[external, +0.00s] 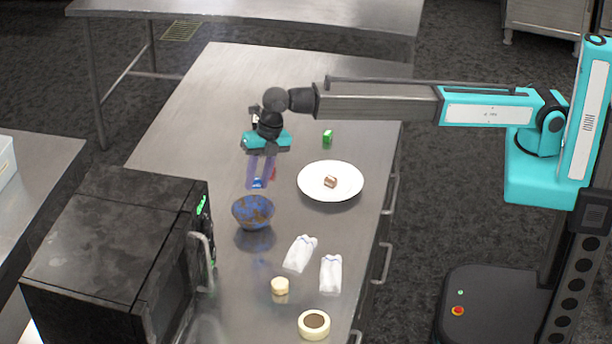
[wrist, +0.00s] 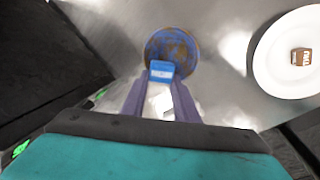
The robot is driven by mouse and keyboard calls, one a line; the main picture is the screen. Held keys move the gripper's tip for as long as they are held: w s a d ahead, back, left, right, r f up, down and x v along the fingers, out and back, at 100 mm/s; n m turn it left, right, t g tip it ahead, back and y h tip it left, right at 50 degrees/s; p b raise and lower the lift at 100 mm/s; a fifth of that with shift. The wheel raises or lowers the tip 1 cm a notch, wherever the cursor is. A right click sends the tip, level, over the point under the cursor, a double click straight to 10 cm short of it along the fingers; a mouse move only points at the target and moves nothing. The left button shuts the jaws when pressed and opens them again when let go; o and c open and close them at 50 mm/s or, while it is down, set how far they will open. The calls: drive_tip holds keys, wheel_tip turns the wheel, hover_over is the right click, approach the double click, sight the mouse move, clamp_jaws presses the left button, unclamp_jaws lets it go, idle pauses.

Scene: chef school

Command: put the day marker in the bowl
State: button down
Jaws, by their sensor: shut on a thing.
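My gripper (external: 262,182) is shut on a small blue block with white lettering, the day marker (wrist: 161,70). The marker also shows between the fingertips in the external view (external: 258,183). The bowl (external: 253,212), blue with brown patches, stands on the steel counter just in front of the gripper. In the wrist view the bowl (wrist: 178,44) lies behind and around the marker, which overlaps its lower left part. The marker is held above the counter, apart from the bowl as far as the external view shows.
A white plate (external: 313,195) with a brown block (external: 330,182) sits right of the bowl. A green block (external: 327,137) stands farther back. A black microwave (external: 115,250) stands left.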

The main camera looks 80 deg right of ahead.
drive_tip(key=shift+w+r+n+p, duration=0.15)
drive_tip(key=shift+w+n+p, duration=0.15)
drive_tip(key=shift+n+p, duration=0.35)
drive_tip(key=b, duration=0.4)
hover_over(258, 204)
drive_tip(key=s+a, duration=0.2)
drive_tip(key=a, duration=0.3)
drive_tip(key=shift+s+d+f+x, duration=0.15)
drive_tip(key=shift+s+x, duration=0.15)
drive_tip(key=shift+x, duration=1.3)
drive_tip(key=shift+s+d+x, duration=0.15)
drive_tip(key=shift+s+x, duration=0.15)
drive_tip(key=shift+x, duration=1.35)
drive_tip(key=shift+s+d+f+x, duration=0.15)
drive_tip(key=shift+s+x, duration=0.15)
drive_tip(key=shift+x, duration=1.3)
drive_tip(key=c, duration=1.3)
unclamp_jaws()
drive_tip(key=shift+r, duration=0.1)
drive_tip(key=shift+w+a+p+v, duration=0.2)
drive_tip(key=shift+p+v, duration=0.3)
drive_tip(key=shift+v, duration=0.65)
drive_tip(key=shift+w+a+p+v, duration=0.1)
drive_tip(key=shift+w+p+v, duration=0.25)
drive_tip(key=shift+v, duration=0.8)
drive_tip(key=shift+w+a+p+v, duration=0.15)
drive_tip(key=shift+p+v, duration=0.45)
drive_tip(key=shift+v, duration=0.5)
